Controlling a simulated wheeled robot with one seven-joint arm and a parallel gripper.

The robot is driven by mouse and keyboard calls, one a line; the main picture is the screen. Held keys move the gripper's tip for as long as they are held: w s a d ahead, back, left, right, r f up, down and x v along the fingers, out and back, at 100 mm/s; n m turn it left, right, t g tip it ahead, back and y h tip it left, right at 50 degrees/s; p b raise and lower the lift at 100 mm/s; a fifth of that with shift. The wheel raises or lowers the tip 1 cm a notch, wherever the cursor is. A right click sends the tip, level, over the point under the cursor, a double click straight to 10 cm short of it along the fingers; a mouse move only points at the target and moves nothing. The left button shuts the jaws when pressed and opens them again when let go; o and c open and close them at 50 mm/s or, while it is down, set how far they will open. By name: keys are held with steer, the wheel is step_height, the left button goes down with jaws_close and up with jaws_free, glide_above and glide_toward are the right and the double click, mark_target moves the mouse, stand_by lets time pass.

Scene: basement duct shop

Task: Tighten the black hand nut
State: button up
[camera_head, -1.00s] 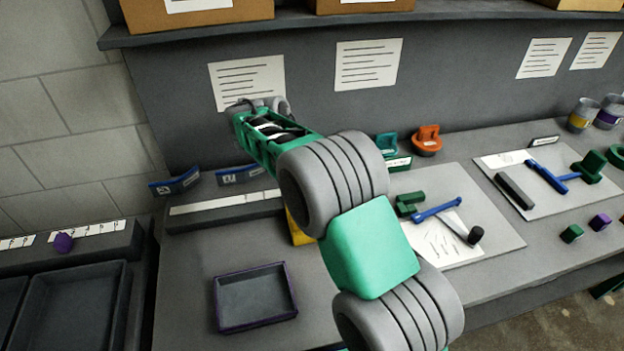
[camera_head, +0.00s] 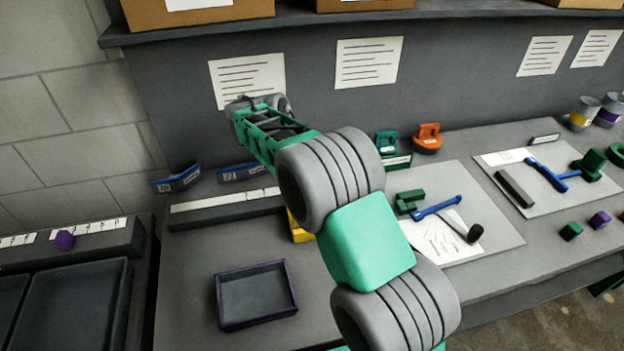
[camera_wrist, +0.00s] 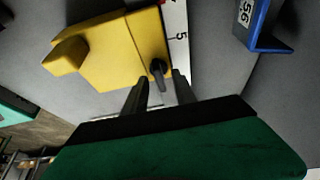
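The black hand nut (camera_wrist: 158,67) shows in the wrist view on the face of a yellow block (camera_wrist: 115,52), with a dark stem pointing toward my gripper. In the head view only a sliver of yellow (camera_head: 300,228) shows behind my arm, and the nut is hidden. My gripper (camera_wrist: 160,78) has its two dark fingers apart, one on each side of the nut's stem. A gap shows beside the stem, and I cannot tell whether either finger touches it. The gripper's tips are hidden in the head view.
A white scale strip (camera_wrist: 178,45) runs beside the block, and a blue label holder (camera_wrist: 262,28) is at upper right. On the bench are an empty dark tray (camera_head: 256,296), a grey board with a blue-handled tool (camera_head: 436,208), and orange (camera_head: 427,139) and green holders (camera_head: 386,143).

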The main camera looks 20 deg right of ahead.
steer(key=p+v, duration=0.2)
steer(key=v, duration=0.5)
steer(key=shift+r+p, duration=0.35)
steer(key=shift+r, duration=0.05)
steer(key=shift+a, duration=0.15)
